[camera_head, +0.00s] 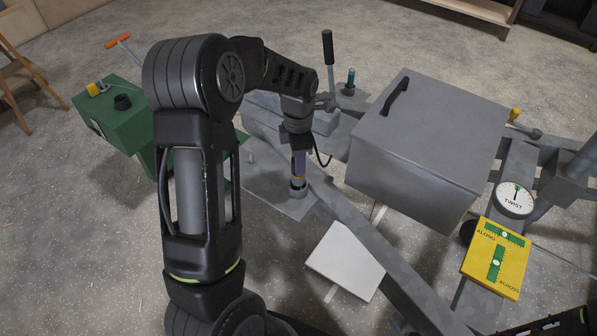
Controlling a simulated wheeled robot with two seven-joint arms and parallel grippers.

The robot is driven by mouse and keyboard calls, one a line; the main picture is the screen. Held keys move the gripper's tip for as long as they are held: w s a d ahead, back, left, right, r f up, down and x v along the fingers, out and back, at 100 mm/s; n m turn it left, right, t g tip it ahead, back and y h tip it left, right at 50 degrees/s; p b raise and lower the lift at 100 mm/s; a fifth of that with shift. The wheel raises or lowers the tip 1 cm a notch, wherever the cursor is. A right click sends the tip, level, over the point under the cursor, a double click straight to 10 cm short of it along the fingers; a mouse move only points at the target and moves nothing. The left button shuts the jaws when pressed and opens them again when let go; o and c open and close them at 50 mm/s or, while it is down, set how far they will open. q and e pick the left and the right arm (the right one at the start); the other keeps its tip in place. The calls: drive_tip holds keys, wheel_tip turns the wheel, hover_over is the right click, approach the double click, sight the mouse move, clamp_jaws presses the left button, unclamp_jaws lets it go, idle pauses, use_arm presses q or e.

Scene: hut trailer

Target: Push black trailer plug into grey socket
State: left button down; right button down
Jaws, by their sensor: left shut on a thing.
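My left gripper (299,158) points down over the trailer's grey frame, left of the big grey box. It is shut on the black trailer plug, which is mostly hidden between the fingers. A black cable (322,155) loops out to the right of the gripper. The fingertips and the socket appear very close. I cannot tell whether the plug touches the socket or is inside it. My right gripper is not in view.
A large grey lidded box (428,135) stands right of the gripper. A lever with a black grip (328,48) rises behind it. A green box (112,115) is at the left. A yellow level board (496,258) and a TWIST dial (514,199) sit at the right.

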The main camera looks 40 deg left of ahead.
use_arm(q)
drive_tip(key=shift+f, duration=0.2)
drive_tip(key=shift+f, duration=1.75)
drive_tip(key=shift+f, duration=0.2)
drive_tip(key=c, duration=1)
unclamp_jaws()
drive_tip(key=shift+r, duration=0.15)
drive_tip(key=shift+r, duration=0.15)
wheel_tip(320, 180, up, 12)
drive_tip(key=shift+f, duration=0.1)
